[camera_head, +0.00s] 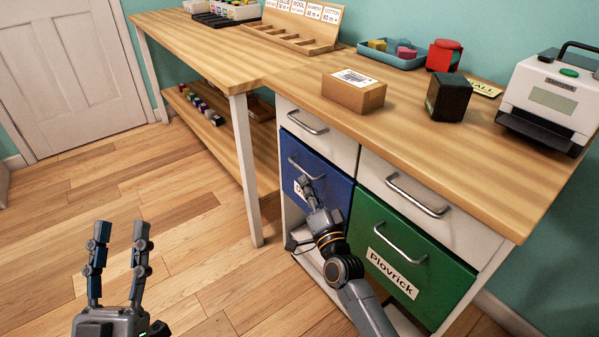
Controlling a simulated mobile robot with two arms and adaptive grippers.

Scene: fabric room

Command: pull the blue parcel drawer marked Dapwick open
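The blue drawer (335,189) is under the workbench, below a white drawer, and its front looks closed. Its metal handle (293,163) runs across the upper part of the front. A white label below the handle is mostly hidden by my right gripper; only its first letter, D, shows. My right gripper (306,184) is in front of the blue drawer, its fingertips just below the handle; I cannot tell whether they touch it or how far apart they are. My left gripper (120,228) is open and empty over the floor at lower left, fingers pointing up.
The green drawer (392,235) labelled Plovrick is right of the blue one. White drawers with handles (417,195) sit above. On the bench are a cardboard box (353,92), a black box (448,97) and a white label printer (552,98). Floor at left is clear.

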